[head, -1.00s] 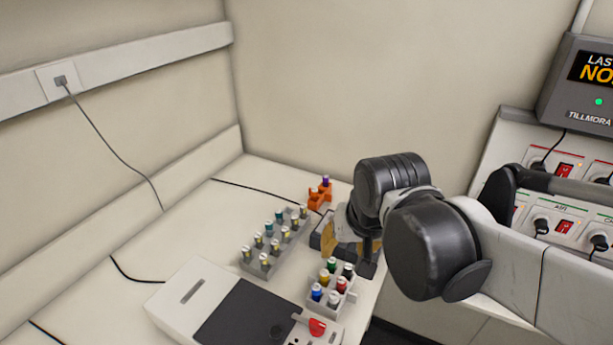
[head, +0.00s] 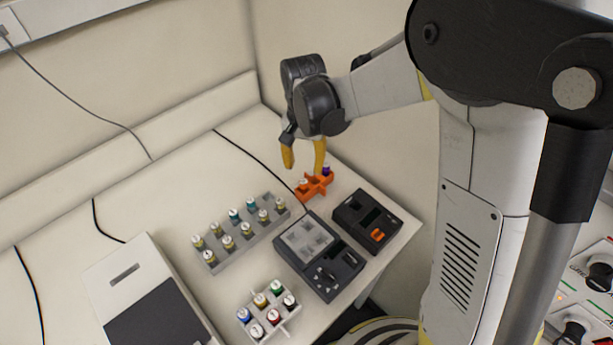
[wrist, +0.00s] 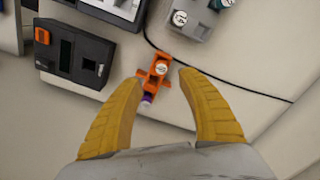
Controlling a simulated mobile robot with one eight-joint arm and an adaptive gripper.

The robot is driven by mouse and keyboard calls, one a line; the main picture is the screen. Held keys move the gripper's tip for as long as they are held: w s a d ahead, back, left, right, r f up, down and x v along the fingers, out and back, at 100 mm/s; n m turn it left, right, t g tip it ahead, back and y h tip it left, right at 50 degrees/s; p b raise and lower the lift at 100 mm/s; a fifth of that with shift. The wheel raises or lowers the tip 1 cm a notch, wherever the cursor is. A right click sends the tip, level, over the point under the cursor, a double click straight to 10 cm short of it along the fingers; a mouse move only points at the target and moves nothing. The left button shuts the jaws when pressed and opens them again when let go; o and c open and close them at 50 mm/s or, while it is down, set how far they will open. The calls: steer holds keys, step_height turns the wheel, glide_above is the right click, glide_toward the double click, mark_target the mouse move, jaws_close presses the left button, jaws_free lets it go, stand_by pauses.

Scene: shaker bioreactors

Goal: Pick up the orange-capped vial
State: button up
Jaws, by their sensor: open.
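My gripper (head: 304,168) is open, its yellow fingers pointing down above a small orange holder (head: 316,188) at the back of the bench. In the wrist view the gripper (wrist: 160,77) has its fingertips either side of the orange holder (wrist: 155,80), apart from it. A vial with a white-topped cap (wrist: 162,68) stands in the holder, between the fingertips; whether its cap side is orange I cannot tell against the orange holder. A purple-capped vial (wrist: 147,98) is at the holder's other end; it also shows in the head view (head: 326,171).
A grey rack (head: 240,243) holds several teal- and yellow-capped vials. A smaller rack (head: 270,318) holds several mixed-colour vials. Two dark devices (head: 320,268) (head: 362,215) stand right of the racks. A black cable (head: 240,148) runs behind; the wall is close.

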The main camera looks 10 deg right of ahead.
mark_target(304, 182)
step_height(304, 182, down, 3)
steer(key=shift+s+a+b, duration=0.1)
steer(key=shift+a+b, duration=0.05)
steer(key=shift+b, duration=0.15)
steer(key=f+b, duration=0.1)
steer(key=f, duration=0.5)
steer(key=shift+w+b, duration=0.2)
steer(key=shift+b, duration=0.15)
steer(key=shift+r, duration=0.1)
steer(key=c, duration=1)
